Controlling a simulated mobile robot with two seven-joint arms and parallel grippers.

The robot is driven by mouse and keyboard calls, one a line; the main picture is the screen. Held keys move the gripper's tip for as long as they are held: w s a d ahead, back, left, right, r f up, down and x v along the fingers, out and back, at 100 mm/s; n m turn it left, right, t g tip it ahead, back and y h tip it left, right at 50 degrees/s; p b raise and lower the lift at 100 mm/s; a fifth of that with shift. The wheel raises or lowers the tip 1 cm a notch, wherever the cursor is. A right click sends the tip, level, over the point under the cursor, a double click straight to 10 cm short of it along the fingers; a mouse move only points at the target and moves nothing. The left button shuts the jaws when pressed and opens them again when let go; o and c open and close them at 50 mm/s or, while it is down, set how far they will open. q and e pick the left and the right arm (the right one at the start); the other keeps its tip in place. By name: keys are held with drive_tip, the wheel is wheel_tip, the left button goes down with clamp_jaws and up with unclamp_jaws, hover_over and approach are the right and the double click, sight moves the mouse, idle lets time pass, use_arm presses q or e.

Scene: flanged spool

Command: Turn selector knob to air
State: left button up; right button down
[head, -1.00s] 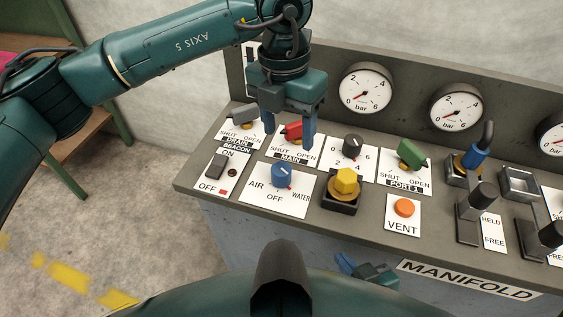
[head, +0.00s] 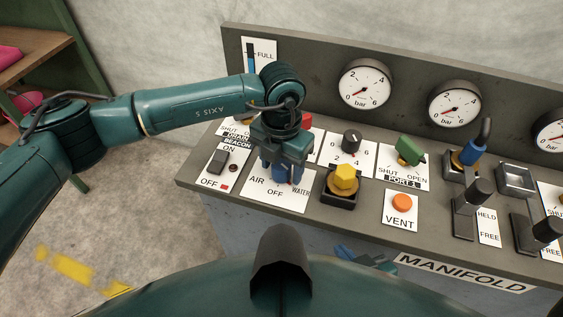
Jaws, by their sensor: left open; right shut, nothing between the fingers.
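The selector's white plate (head: 262,193) reads AIR at left, OFF at the bottom and WATER at right. Its blue selector knob (head: 286,174) is mostly hidden behind my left gripper. My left gripper (head: 287,175) points down over the knob with its blue fingers open. The fingers appear to be at the knob's sides; I cannot tell whether they touch it. The knob's pointer direction is hard to make out now. My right gripper (head: 346,254) is shut and empty, low in front of the panel and partly hidden by my body.
A yellow knob (head: 344,178) on a dark base stands close to the right of the selector, with the black dial knob (head: 351,140) behind it. The beacon switch (head: 217,161) is to the left. The orange VENT button (head: 402,203) is further right.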

use_arm(q)
drive_tip(key=c, duration=1)
